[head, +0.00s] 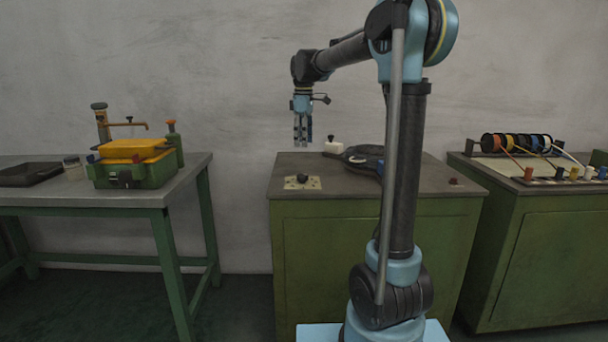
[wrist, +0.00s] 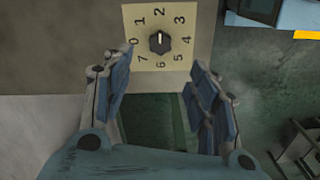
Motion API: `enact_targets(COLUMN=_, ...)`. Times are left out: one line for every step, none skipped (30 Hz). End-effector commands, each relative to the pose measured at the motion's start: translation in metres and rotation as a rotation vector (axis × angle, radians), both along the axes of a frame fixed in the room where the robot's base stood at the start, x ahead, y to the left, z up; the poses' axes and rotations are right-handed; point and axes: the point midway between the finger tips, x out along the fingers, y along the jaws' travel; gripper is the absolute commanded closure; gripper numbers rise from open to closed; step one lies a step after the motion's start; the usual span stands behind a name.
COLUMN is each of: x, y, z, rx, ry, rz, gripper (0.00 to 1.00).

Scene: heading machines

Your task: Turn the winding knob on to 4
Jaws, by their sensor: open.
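The winding knob (head: 303,178) is a small dark knob on a pale square dial plate (head: 290,184) at the front left of the middle green cabinet's top. In the wrist view the knob (wrist: 160,43) sits in the centre of the yellowish plate (wrist: 128,12), marked 0 to 7. Its pale pointer mark appears to face the 2; the 4 is on the right side. My gripper (head: 303,142) hangs pointing down above and behind the plate. In the wrist view its blue-padded fingers (wrist: 162,90) are apart and empty, with the knob beyond them, untouched.
Behind the knob on the same cabinet (head: 355,225) are a white block (head: 333,146) and a dark round device (head: 364,157). A bench with a green-yellow machine (head: 135,160) stands left. Another cabinet with coloured spools (head: 515,142) stands right. Space around the knob is clear.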

Motion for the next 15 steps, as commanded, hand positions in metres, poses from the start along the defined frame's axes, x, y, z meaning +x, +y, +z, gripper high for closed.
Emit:
enact_targets(x=0.000, y=0.000, z=-0.010, rx=0.000, ry=0.000, rz=0.000, gripper=0.46)
enact_targets(x=0.000, y=0.000, z=-0.015, rx=0.000, ry=0.000, rz=0.000, gripper=0.46)
enact_targets(x=0.000, y=0.000, z=-0.022, rx=0.000, ry=0.000, rz=0.000, gripper=0.46)
enact_targets(x=0.000, y=0.000, z=-0.027, rx=0.000, ry=0.000, rz=-0.001, gripper=0.46)
enact_targets(x=0.000, y=0.000, z=-0.033, rx=0.000, ry=0.000, rz=-0.001, gripper=0.46)
enact_targets(x=0.000, y=0.000, z=-0.040, rx=0.000, ry=0.000, rz=-0.001, gripper=0.46)
enact_targets(x=0.000, y=0.000, z=-0.045, rx=0.000, ry=0.000, rz=-0.001, gripper=0.46)
enact_targets(x=0.000, y=0.000, z=-0.050, rx=0.000, ry=0.000, rz=-0.001, gripper=0.46)
enact_targets(x=0.000, y=0.000, z=-0.058, rx=0.000, ry=0.000, rz=-0.001, gripper=0.46)
enact_targets(x=0.000, y=0.000, z=-0.063, rx=0.000, ry=0.000, rz=-0.001, gripper=0.46)
enact_targets(x=0.000, y=0.000, z=-0.068, rx=0.000, ry=0.000, rz=-0.001, gripper=0.46)
enact_targets(x=0.000, y=0.000, z=-0.075, rx=0.000, ry=0.000, rz=-0.001, gripper=0.46)
enact_targets(x=0.000, y=0.000, z=-0.080, rx=0.000, ry=0.000, rz=-0.001, gripper=0.46)
enact_targets(x=0.000, y=0.000, z=-0.086, rx=0.000, ry=0.000, rz=-0.001, gripper=0.46)
enact_targets(x=0.000, y=0.000, z=-0.092, rx=0.000, ry=0.000, rz=-0.001, gripper=0.46)
